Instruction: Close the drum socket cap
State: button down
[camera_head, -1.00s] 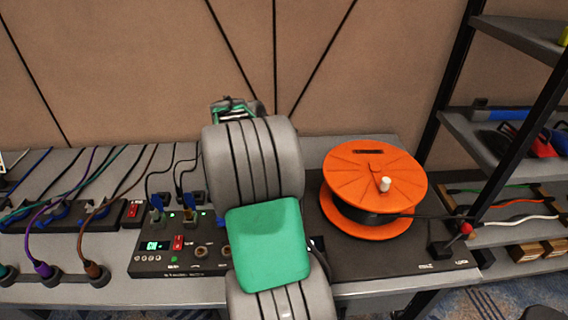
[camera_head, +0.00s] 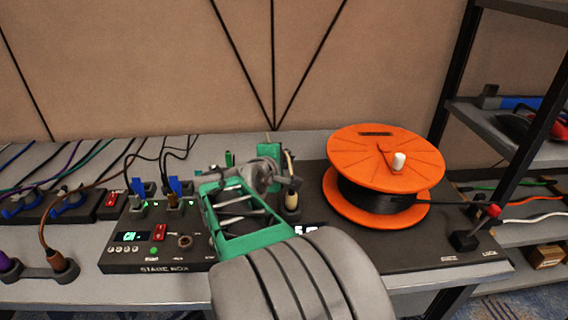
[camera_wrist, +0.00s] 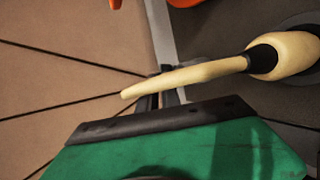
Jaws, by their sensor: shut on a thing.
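The orange drum (camera_head: 386,155) stands right of centre in the head view, with dark cable wound on it and a white knob on top. I cannot pick out a socket cap on it. My gripper (camera_head: 278,168) is left of the drum, above the dark board. It is shut on a cream lead (camera_head: 291,166) that rises from a cream plug (camera_head: 291,201). In the wrist view the lead (camera_wrist: 190,76) runs from the plug (camera_wrist: 289,53) at right past a green part of my gripper. The exact contact is hidden.
A stage box (camera_head: 150,255) with a lit display and blue-tabbed plugs sits on the bench to the left. A red-topped lever (camera_head: 494,211) stands right of the drum, near a shelf rack (camera_head: 505,125). My forearm hides the bench front.

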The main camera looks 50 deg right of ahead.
jog(key=shift+r, duration=0.1)
dwell(0.4)
jog(key=c, duration=1.6)
grip_release()
jog(key=shift+o, duration=0.2)
jog(key=p+v, duration=0.1)
jog(key=v, duration=0.6)
jog(key=shift+a, duration=0.45)
jog(key=shift+s, duration=0.15)
